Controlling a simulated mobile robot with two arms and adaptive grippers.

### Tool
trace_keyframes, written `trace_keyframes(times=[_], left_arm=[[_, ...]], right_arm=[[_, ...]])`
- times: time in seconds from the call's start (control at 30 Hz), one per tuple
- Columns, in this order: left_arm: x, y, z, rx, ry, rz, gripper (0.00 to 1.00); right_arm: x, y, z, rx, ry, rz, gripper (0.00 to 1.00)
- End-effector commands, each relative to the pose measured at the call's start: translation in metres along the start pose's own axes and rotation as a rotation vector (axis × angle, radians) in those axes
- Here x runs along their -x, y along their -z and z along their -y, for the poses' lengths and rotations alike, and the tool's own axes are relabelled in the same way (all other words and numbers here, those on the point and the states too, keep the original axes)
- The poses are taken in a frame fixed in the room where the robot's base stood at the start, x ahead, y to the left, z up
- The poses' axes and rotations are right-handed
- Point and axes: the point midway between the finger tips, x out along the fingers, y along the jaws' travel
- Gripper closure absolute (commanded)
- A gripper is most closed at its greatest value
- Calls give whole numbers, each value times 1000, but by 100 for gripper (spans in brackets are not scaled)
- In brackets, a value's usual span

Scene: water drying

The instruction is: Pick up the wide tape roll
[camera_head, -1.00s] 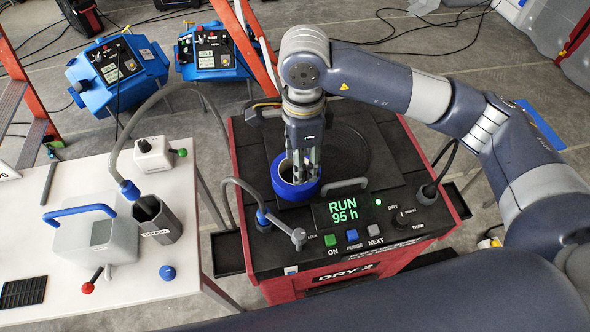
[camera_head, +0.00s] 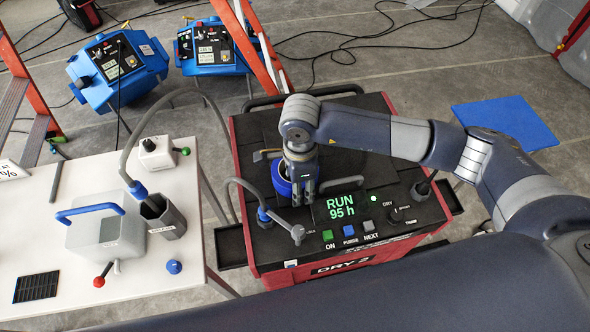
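The wide tape roll (camera_head: 281,180) is a blue ring above the black top of the red dryer cart, left of the lit display. My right gripper (camera_head: 303,198) comes down over its right side. The fingers point down and hide much of the roll. Blue shows mainly to their left. I cannot tell whether the fingers are closed on the roll's wall, or whether the roll rests on the top or is raised. My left gripper is not in view.
The dryer cart (camera_head: 405,232) carries a "RUN 95 h" display (camera_head: 341,206), buttons and a hose with a metal nozzle (camera_head: 284,226). A white table (camera_head: 60,270) at left holds a grey container (camera_head: 100,228) and a dark cup (camera_head: 165,217). A blue mat (camera_head: 505,122) lies on the floor.

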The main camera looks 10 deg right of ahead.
Motion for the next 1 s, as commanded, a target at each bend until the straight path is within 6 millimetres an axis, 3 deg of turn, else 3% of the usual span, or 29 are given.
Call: trace_keyframes(times=[0.07, 0.27, 0.67, 1.0], left_arm=[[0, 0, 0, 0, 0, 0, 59], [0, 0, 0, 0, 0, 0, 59], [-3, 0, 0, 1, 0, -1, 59], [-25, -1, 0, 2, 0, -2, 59]], right_arm=[[0, 0, 0, 0, 0, 0, 56], [0, 0, 0, 0, 0, 0, 99], [5, -1, 1, 0, 4, 2, 100], [66, -1, 2, 0, 7, 2, 100]])
